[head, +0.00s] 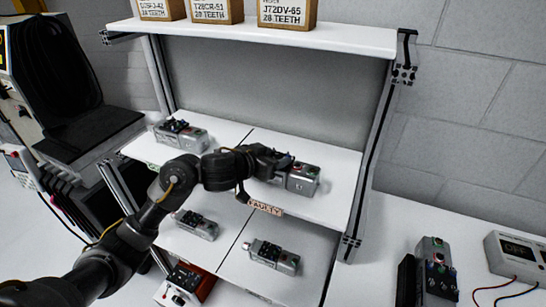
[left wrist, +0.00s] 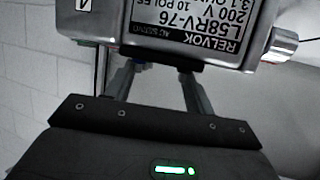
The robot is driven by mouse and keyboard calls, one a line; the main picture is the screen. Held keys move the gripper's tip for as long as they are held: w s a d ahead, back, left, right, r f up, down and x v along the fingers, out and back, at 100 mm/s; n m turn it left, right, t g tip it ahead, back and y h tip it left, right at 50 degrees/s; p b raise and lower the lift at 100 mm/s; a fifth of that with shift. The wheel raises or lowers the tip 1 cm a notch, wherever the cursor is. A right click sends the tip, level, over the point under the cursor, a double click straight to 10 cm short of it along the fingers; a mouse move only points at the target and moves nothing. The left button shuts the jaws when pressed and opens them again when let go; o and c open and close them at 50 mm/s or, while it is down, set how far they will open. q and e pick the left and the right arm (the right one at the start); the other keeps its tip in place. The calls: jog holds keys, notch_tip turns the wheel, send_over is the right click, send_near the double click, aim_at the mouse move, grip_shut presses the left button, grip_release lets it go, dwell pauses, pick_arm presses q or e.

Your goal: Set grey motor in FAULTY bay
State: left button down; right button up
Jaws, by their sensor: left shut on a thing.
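The grey motor (head: 303,181) is at the right half of the middle shelf, above and behind the FAULTY label (head: 265,207) on the shelf's front edge. My left gripper (head: 282,165) reaches in from the left and is shut on this motor. The left wrist view shows the motor (left wrist: 215,25) close up, its RELVOK plate upside down, with the two fingers (left wrist: 160,85) running to its underside in the picture. The fingertips are hidden against the body. I cannot tell whether the motor touches the shelf. My right gripper is not in view.
Another grey motor (head: 184,136) sits on the same shelf's left half, past a dark dividing line. Two more motors (head: 197,225) (head: 272,257) lie on the lower shelf. Boxes (head: 287,13) stand on top. A rack post (head: 368,150) bounds the right side.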

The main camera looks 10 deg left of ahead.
pick_arm(q)
jog(key=c, duration=0.9)
grip_release()
jog(key=shift+w, duration=0.1)
jog(key=o, duration=0.4)
jog(key=shift+r, duration=0.1)
jog(key=shift+s+a+r, duration=0.1)
jog(key=shift+s, duration=0.2)
jog(key=p+v, duration=0.4)
jog(key=v, duration=0.7)
jog(key=shift+s, duration=0.2)
